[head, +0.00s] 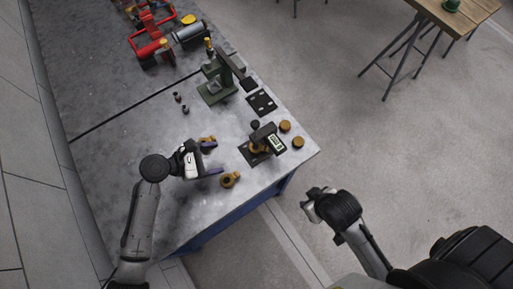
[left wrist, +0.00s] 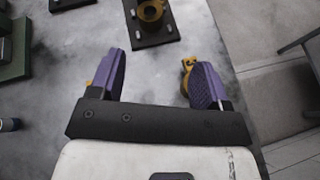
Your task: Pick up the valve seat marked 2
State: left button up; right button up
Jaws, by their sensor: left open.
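No number 2 is legible, so I cannot tell which part is the valve seat marked 2. Two small dark cylindrical parts (head: 181,102) stand on the grey bench, beyond my left gripper. My left gripper (head: 211,158) is open and empty above the bench; its purple fingers also show in the left wrist view (left wrist: 156,68). A brass fitting (head: 230,180) lies beside one finger, and another brass piece (head: 207,139) is partly hidden by the other finger. My right gripper (head: 312,203) is off the bench's right edge; its jaws are too small to read.
A dark plate (left wrist: 155,37) carries a brass body, with a device with a display (head: 276,143) beside it. Two brass round parts (head: 298,142) stand near the bench edge. A green press (head: 214,86) and red frame (head: 150,42) stand farther back. Bare bench (head: 130,150) lies left.

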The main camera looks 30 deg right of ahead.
pick_arm(q)
jog(key=shift+w+d+f+n+b, duration=0.1)
jog(key=shift+w+f+n+b, duration=0.45)
jog(key=shift+w+n, duration=0.2)
jog(key=shift+w+d+f, duration=0.15)
jog(key=shift+d, duration=0.15)
jog(key=b, duration=0.1)
send_near(259, 146)
jog(key=shift+d+f, duration=0.95)
jog(key=shift+d, duration=0.15)
jog(key=shift+d+f+b, duration=0.3)
jog(key=shift+d+f, duration=0.05)
jog(key=shift+d, duration=0.25)
jog(key=shift+b+x, duration=0.35)
jog(key=shift+x, duration=1.6)
jog(key=shift+r, duration=0.15)
jog(key=c, duration=1.1)
jog(key=shift+c, duration=0.7)
jog(key=shift+r, duration=0.1)
pick_arm(e)
notch_tip(259, 146, down, 4)
jog(key=shift+f, duration=0.15)
pick_arm(q)
jog(key=shift+r, duration=0.1)
